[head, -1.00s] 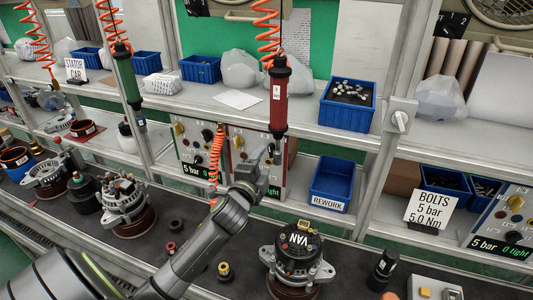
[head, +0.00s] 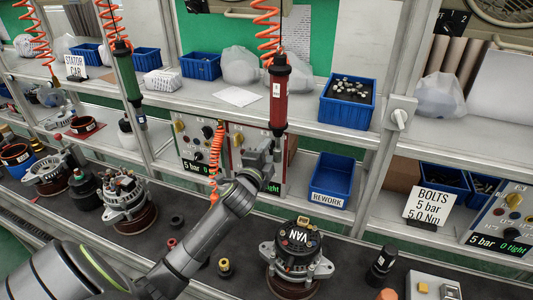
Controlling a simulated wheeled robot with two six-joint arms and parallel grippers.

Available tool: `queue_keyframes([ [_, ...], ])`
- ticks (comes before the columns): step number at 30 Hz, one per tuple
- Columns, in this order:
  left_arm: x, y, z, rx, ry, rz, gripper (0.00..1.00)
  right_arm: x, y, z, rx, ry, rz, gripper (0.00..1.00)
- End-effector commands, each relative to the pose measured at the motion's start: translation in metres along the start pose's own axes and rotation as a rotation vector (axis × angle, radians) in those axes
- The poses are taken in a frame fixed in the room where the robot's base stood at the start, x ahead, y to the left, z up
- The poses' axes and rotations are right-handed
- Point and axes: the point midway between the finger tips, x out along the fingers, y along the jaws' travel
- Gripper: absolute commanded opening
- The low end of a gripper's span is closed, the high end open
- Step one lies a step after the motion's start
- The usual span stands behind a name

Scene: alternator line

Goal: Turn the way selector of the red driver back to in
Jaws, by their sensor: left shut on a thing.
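The red driver (head: 278,92) hangs upright on an orange coiled hose in front of the shelf. My left gripper (head: 274,146) is at the driver's dark lower end, and its arm reaches up from the lower left. The gripper is shut on the way selector at that lower end. The selector itself is hidden by the gripper, so its setting cannot be read. My right gripper is not in view.
A control box (head: 239,134) with knobs stands right behind my gripper. A green driver (head: 127,75) hangs to the left. A blue REWORK bin (head: 331,178) is close on the right.

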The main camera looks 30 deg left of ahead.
Motion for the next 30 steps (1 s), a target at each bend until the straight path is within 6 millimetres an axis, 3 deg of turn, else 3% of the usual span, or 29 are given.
queue_keyframes([
  [7, -0.0002, 0.0015, 0.0003, -0.051, -0.001, 0.001, 0.15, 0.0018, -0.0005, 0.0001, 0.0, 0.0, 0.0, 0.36],
  [18, -0.0001, 0.0029, 0.0005, -0.349, -0.003, 0.001, 0.15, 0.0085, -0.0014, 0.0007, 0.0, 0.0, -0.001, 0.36],
  [30, -0.0002, 0.0027, 0.0002, -0.387, -0.003, 0.002, 0.15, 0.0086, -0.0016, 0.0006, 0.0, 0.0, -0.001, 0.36],
])
